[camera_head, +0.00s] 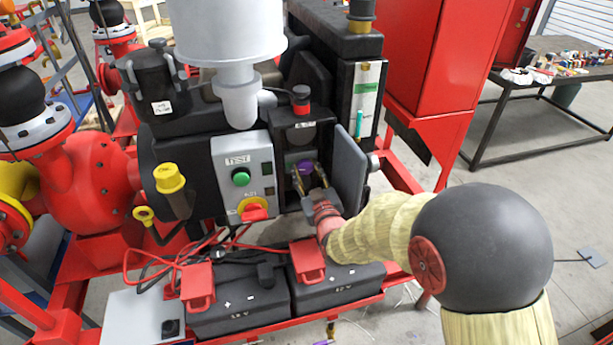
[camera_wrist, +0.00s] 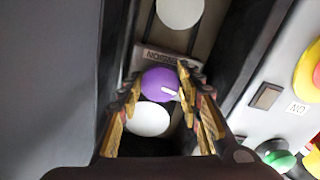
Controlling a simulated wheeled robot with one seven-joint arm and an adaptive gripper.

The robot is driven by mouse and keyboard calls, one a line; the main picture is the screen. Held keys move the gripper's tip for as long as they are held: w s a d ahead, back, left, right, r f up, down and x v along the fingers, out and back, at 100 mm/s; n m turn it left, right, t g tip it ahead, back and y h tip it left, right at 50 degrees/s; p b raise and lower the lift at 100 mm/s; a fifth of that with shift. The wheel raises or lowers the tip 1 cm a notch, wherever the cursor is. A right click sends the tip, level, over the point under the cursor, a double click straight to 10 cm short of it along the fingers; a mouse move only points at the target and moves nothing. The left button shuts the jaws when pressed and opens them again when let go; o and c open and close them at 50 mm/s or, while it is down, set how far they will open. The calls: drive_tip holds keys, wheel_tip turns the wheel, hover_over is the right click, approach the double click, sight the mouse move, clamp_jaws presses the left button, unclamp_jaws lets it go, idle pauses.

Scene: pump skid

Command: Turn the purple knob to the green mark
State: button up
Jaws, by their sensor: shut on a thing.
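The purple knob (camera_wrist: 160,84) sits in a narrow recess in the wrist view, with a white pointer line toward its lower right. It also shows small in the head view (camera_head: 305,166). My gripper (camera_head: 309,178) reaches into the open box from the front. In the wrist view its yellowish fingers (camera_wrist: 159,86) stand on either side of the knob and are shut on it. I cannot make out a green mark around the knob in either view; the fingers cover part of its surroundings.
An open grey door (camera_head: 349,165) stands just right of my gripper. Left of the recess is a grey panel (camera_head: 230,158) with a green button (camera_head: 241,177) and a red-and-yellow switch (camera_head: 254,208). Black batteries (camera_head: 240,302) with red cables lie below.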

drive_tip(key=shift+n+b, duration=0.4)
drive_tip(key=shift+n, duration=0.4)
drive_tip(key=o, duration=1.1)
drive_tip(key=shift+c, duration=0.2)
drive_tip(key=shift+o, duration=0.5)
drive_tip(key=shift+s, duration=0.1)
drive_tip(key=v, duration=1.1)
drive_tip(key=shift+s+d, duration=0.2)
drive_tip(key=shift+s, duration=0.15)
